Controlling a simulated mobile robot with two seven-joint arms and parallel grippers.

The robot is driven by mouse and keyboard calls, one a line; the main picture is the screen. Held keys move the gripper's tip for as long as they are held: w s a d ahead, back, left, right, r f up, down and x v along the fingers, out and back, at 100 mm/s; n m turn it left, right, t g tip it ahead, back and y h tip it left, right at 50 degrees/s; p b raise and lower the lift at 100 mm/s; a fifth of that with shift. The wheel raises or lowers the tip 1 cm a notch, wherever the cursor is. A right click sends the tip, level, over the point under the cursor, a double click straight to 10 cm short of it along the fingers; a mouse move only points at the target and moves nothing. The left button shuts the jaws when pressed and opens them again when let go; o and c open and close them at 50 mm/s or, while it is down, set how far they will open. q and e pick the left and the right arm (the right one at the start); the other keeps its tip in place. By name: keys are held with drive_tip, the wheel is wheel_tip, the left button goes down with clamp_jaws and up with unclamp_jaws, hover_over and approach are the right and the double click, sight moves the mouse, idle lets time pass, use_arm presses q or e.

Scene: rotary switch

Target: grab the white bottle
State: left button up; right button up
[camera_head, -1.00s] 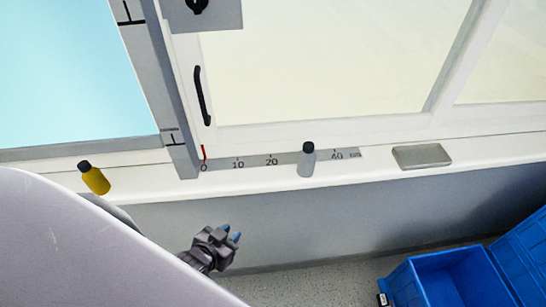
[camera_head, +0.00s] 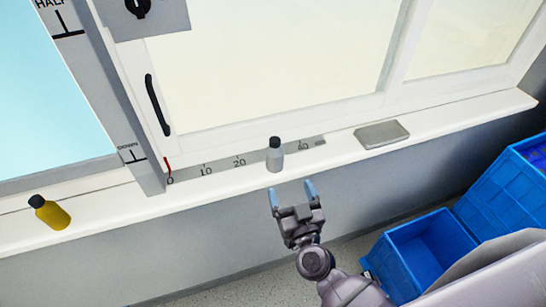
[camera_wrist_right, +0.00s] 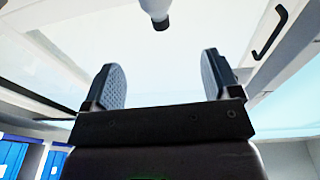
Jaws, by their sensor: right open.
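The white bottle (camera_head: 274,158) looks light grey-white with a dark cap. It stands upright on the white ledge (camera_head: 220,187), in front of the ruler strip. My right gripper (camera_head: 292,192) is open and empty, just in front of and below the bottle in the head view, with its blue-tipped fingers pointing towards the ledge. In the right wrist view the bottle (camera_wrist_right: 156,12) shows at the top edge, partly cut off, beyond the gap between the two open fingers (camera_wrist_right: 162,80). The left gripper is not in view.
A flat grey box (camera_head: 381,134) lies to the right of the white bottle. A window with a black handle (camera_head: 157,105) rises behind. Blue crates (camera_head: 418,258) stand at the lower right.

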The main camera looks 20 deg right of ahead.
sight(275, 162)
drive_tip(key=w+m+h, duration=0.1)
drive_tip(key=w, duration=0.1)
drive_tip(key=w+m+g+h, duration=0.1)
drive_tip(key=w, duration=0.2)
drive_tip(key=w+f+g+h+b, duration=0.1)
drive_tip(key=w+h, duration=0.1)
drive_tip(key=shift+w+a+f+m, duration=0.1)
drive_tip(key=shift+w+a+m, duration=0.25)
drive_tip(key=shift+w+m, duration=0.05)
drive_tip(key=shift+w+d, duration=0.1)
drive_tip(key=shift+w, duration=0.4)
drive_tip(key=x, duration=0.2)
drive_tip(key=b+x, duration=0.1)
drive_tip(key=x, duration=0.1)
drive_tip(key=shift+w+f, duration=0.1)
drive_tip(key=shift+w, duration=0.5)
